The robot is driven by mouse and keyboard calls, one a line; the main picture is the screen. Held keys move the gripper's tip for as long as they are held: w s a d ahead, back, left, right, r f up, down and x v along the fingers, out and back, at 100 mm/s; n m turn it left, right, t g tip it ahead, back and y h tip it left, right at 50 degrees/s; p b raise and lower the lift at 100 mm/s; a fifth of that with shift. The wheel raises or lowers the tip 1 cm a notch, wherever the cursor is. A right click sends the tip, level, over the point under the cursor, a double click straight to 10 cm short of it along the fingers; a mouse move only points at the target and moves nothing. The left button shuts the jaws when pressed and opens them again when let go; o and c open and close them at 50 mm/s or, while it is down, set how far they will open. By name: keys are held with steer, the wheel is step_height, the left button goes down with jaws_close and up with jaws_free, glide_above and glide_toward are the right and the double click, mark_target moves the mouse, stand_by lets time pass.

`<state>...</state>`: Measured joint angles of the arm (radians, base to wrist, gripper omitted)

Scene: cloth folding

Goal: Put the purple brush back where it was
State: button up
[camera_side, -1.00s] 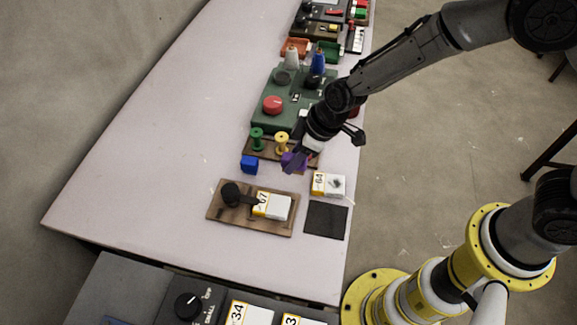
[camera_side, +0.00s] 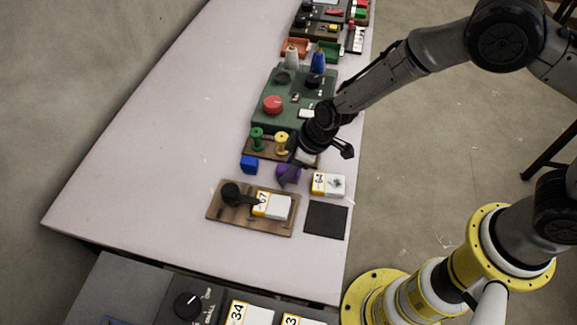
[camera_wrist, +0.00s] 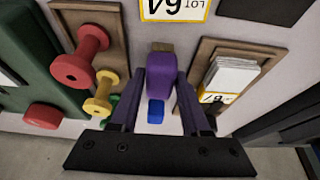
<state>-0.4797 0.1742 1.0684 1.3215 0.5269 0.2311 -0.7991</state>
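The purple brush (camera_side: 288,173) is between my gripper's fingers, in front of the spool board and right of the blue block (camera_side: 249,165). In the wrist view the brush (camera_wrist: 160,80) has a brown end at the top, and the fingers (camera_wrist: 161,78) flank it closely on both sides. My gripper (camera_side: 292,170) appears shut on it, low over the table. Whether the brush touches the table cannot be told. The blue block (camera_wrist: 155,111) shows beyond the brush.
A wooden board with green and yellow spools (camera_side: 281,143) stands behind; a red spool (camera_wrist: 82,62) shows in the wrist view. Table left is clear.

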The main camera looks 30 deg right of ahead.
steer(key=shift+o, duration=1.3)
steer(key=shift+r, duration=0.35)
steer(key=s+d+r+m, duration=0.1)
steer(key=s+d+r, duration=0.15)
steer(key=r, duration=0.45)
steer(key=s+d+r+m, duration=0.1)
steer(key=s+d+r, duration=0.1)
steer(key=d+r, duration=0.35)
steer(key=s+d+r, duration=0.2)
steer(key=r, duration=0.6)
steer(key=s+d+r+m+t+h, duration=0.1)
steer(key=s+d+r+m, duration=0.2)
steer(key=s+d, duration=0.4)
steer(key=s+d+r+m+t+h, duration=0.1)
steer(key=s+d+r+m+h, duration=0.1)
steer(key=s+d+r+m, duration=0.2)
steer(key=s+d, duration=0.3)
steer(key=s, duration=0.4)
steer(key=shift+s+d+r, duration=0.25)
steer(key=shift+s+r, duration=0.05)
